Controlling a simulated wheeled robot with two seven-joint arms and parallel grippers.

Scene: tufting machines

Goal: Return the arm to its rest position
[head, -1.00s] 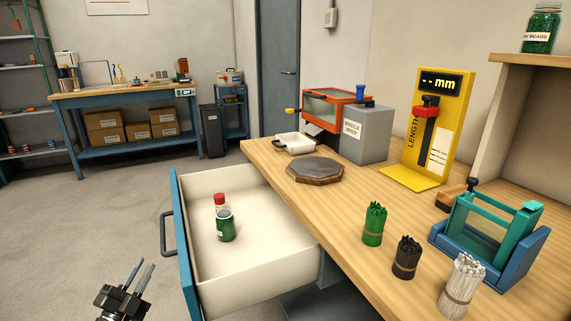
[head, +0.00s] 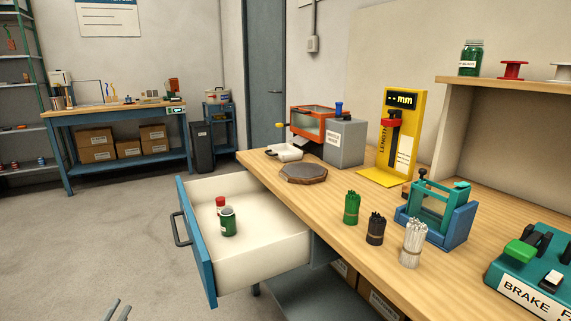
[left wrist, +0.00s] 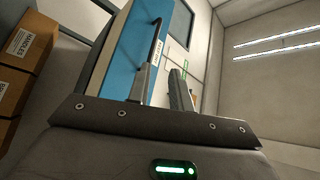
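My left gripper (head: 119,309) shows only as two fingertips at the bottom edge of the head view, left of and below the open drawer. In the left wrist view its fingers (left wrist: 163,88) stand apart with nothing between them, so it is open and empty. Its arm is hidden below the head picture. My right gripper is in neither view.
The blue-fronted drawer (head: 200,240) is pulled out of the workbench (head: 300,205), with a green jar (head: 228,222) and a red-topped container (head: 220,204) inside. Its front and handle (left wrist: 152,50) rise close beyond the fingers. Floor left of it is clear.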

